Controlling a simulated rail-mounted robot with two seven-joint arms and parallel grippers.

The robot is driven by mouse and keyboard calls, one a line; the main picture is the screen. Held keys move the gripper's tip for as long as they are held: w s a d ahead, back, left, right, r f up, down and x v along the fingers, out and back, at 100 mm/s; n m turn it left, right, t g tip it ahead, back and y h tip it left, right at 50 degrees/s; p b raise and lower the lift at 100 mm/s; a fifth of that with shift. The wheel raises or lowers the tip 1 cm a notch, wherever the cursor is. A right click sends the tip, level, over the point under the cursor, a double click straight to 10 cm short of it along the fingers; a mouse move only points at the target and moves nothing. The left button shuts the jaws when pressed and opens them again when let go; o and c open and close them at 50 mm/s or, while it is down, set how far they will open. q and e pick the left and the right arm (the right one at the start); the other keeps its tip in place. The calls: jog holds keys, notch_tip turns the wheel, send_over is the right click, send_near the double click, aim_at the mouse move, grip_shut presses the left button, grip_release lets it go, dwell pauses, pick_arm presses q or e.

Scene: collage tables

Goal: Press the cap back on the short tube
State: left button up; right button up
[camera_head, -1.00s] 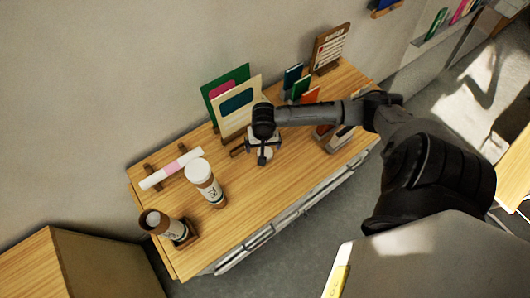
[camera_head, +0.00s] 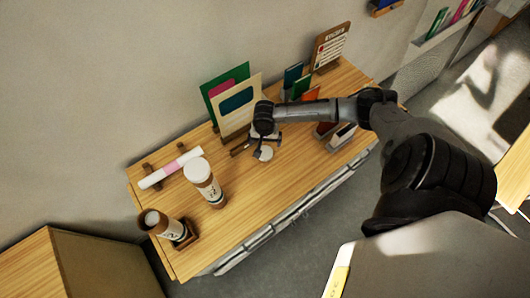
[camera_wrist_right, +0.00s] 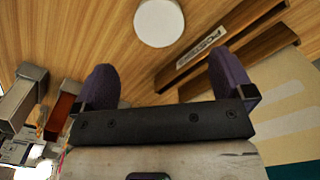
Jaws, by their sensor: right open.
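A short brown tube (camera_head: 163,223) with a white label leans in a wooden stand at the table's front left, its top open. A round white cap (camera_head: 264,153) lies on the wooden table; in the right wrist view the white disc (camera_wrist_right: 160,22) shows beyond the fingertips. My right gripper (camera_head: 268,138) is open and empty, just behind and above the cap, apart from it. Its two dark fingers show in the right wrist view (camera_wrist_right: 164,75). My left gripper is not in view.
A taller brown tube (camera_head: 206,186) with a white top stands upright. A rolled paper (camera_head: 171,168) with a pink band rests on wooden supports. Cards (camera_head: 236,103) stand along the wall, with small holders to the right. The table's front middle is clear.

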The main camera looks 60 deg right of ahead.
aim_at(265, 152)
jog(key=shift+f, duration=1.5)
notch_tip(265, 152, down, 4)
jog(key=shift+f, duration=0.65)
jog(key=shift+c, duration=0.2)
jog(key=c, duration=1)
jog(key=shift+o, duration=0.2)
jog(key=shift+r, duration=0.1)
